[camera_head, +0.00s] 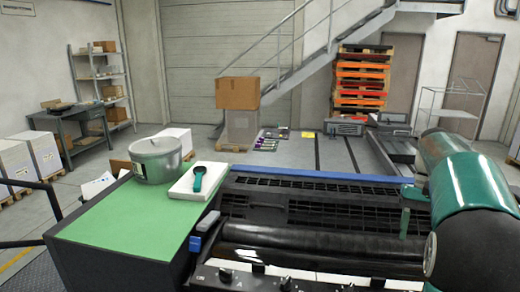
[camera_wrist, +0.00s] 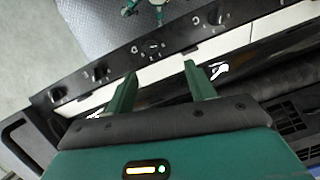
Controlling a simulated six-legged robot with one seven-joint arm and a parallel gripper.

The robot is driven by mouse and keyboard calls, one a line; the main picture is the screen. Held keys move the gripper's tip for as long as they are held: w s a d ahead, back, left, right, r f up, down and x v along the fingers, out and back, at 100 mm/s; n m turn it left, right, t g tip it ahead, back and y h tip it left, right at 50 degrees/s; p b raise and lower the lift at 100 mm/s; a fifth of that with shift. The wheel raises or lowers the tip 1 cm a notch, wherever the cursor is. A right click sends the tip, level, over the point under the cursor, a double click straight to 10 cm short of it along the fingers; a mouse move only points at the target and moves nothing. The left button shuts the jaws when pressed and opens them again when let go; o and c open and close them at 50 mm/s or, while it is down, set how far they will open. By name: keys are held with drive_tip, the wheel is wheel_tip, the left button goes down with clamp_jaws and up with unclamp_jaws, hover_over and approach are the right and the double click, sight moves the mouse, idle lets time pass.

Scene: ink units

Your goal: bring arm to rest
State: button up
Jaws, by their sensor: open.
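My gripper (camera_wrist: 160,70) is in the wrist view, with its two green fingers apart and nothing between them. It hangs over the front of a black machine, close to a dark control panel (camera_wrist: 118,66) with knobs. I cannot tell whether the fingers touch the machine. In the head view, my green and black arm fills the right edge. It is bent over the right side of the machine (camera_head: 300,205) and hides part of it. I cannot make out the gripper for certain in the head view.
A green-topped cabinet (camera_head: 125,225) stands left of the machine. It bears a metal pot (camera_head: 157,163) and a white block (camera_head: 190,190) with a dark green handled tool (camera_head: 198,180). Behind are boxes (camera_head: 238,93), stacked pallets (camera_head: 360,80) and stairs. Grey floor (camera_wrist: 30,70) shows before the machine.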

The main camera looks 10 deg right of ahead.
drive_tip(key=s+a+r+n+t+h, duration=0.1)
drive_tip(key=s+a+n+t, duration=0.15)
drive_tip(key=a, duration=0.55)
drive_tip(key=s+a+r+n+t+h, duration=0.15)
drive_tip(key=s+a, duration=0.25)
drive_tip(key=a, duration=0.5)
drive_tip(key=s+a+f+n+t, duration=0.1)
drive_tip(key=s+a+f+t, duration=0.3)
drive_tip(key=s+a+f, duration=0.3)
drive_tip(key=s+a, duration=0.2)
drive_tip(key=a, duration=0.1)
drive_tip(key=shift+s+n+t+y, duration=0.2)
drive_tip(key=shift+n+t+y, duration=0.1)
drive_tip(key=shift+t+y, duration=0.1)
drive_tip(key=c, duration=0.4)
drive_tip(key=shift+d, duration=0.1)
drive_tip(key=shift+d, duration=0.1)
